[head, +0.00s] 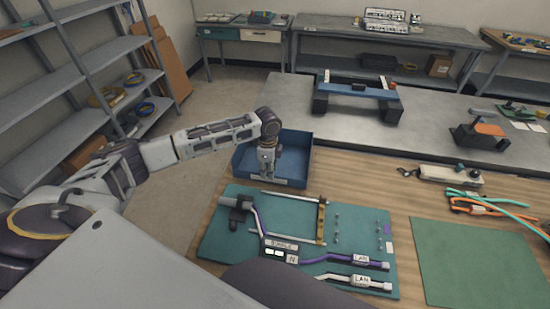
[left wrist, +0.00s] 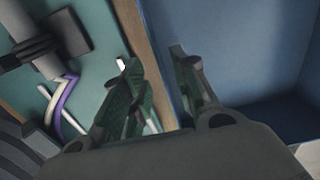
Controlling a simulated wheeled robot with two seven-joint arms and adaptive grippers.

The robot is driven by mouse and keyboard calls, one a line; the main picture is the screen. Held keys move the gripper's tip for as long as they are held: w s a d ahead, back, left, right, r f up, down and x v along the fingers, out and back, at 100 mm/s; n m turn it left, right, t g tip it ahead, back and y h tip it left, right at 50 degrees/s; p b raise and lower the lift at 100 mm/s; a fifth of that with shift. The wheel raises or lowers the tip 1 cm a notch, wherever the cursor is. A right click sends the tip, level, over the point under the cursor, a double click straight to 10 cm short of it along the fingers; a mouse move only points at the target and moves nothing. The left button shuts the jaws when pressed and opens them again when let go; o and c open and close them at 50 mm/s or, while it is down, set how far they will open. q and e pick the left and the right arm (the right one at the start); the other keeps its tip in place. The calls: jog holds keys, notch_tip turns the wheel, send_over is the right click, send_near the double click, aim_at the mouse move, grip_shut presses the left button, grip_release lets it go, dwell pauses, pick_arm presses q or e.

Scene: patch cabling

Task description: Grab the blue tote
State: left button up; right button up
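The blue tote (head: 294,160) is an open box on the wooden table, just behind the teal board. Its blue inside also fills the right of the left wrist view (left wrist: 240,60). My left gripper (head: 267,172) points down at the tote's near side. In the left wrist view its two fingers (left wrist: 157,68) are apart with nothing seen between them but the tote's edge beneath. One finger is over the board side, the other over the tote's inside. I cannot tell whether either touches the wall. My right gripper is not in view.
The teal board (head: 225,240) with cables, rods and a clamp lies in front of the tote. A green mat (head: 480,265) and orange and teal cables (head: 480,205) lie to the right. A grey bench (head: 430,130) stands behind. Shelving (head: 85,60) is at the left.

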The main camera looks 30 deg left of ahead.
pick_arm(q)
jog(key=shift+c, duration=0.2)
grip_shut()
jog(key=shift+r, duration=0.1)
